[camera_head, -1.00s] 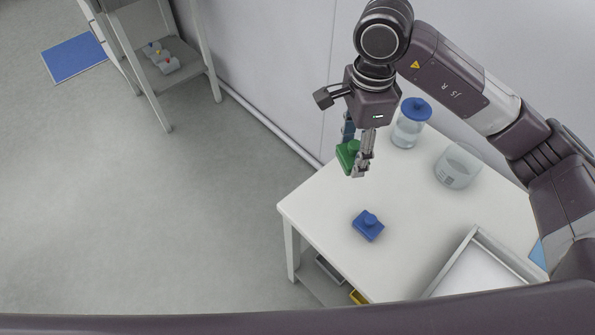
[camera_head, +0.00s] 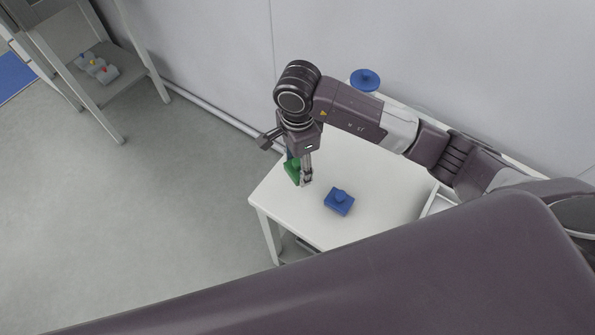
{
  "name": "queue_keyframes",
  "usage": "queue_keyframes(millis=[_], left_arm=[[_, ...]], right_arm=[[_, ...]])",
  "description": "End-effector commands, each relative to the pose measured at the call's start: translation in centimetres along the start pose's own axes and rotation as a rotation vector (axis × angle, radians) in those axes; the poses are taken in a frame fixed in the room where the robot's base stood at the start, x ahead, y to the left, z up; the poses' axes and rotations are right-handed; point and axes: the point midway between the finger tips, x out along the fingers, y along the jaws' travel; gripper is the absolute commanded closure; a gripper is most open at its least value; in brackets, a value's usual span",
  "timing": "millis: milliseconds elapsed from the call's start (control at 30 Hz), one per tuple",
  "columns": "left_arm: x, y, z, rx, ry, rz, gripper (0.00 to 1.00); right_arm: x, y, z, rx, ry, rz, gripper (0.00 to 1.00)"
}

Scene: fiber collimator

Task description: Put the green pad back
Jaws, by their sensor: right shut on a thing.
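The green pad (camera_head: 291,170) is a small green block in my right gripper (camera_head: 304,181), over the left part of the white table. My right gripper is shut on it, and its fingers partly hide it. I cannot tell whether the pad touches the tabletop. A blue block with a round knob (camera_head: 339,201) lies on the table to the right of the gripper, apart from it. My left gripper does not show; a large dark arm link of mine crosses the bottom of the view.
The white table (camera_head: 290,222) has bare room around the blue block. A jar with a blue lid (camera_head: 365,80) stands at the back, mostly hidden by my arm. A tray (camera_head: 437,203) shows partly at right. A shelf rack (camera_head: 90,88) with small items stands at upper left.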

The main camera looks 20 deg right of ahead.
Motion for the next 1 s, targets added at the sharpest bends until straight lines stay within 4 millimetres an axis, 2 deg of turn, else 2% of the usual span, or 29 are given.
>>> queue_keyframes(millis=[167,400,833,867,1000], left_arm=[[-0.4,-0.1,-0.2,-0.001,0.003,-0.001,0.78],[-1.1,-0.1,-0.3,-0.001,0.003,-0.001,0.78],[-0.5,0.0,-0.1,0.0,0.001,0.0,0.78],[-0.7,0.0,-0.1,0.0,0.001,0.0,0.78],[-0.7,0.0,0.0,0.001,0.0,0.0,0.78]], right_arm=[[1.4,0.0,0.1,0.001,-0.001,0.002,0.78],[4.7,0.0,0.1,0.0,-0.001,0.0,0.78],[5.5,-0.1,0.0,-0.001,0.0,-0.002,0.78],[5.3,-0.1,0.0,0.0,0.0,-0.002,0.48],[5.3,-0.1,0.0,0.0,0.0,-0.002,0.34]])
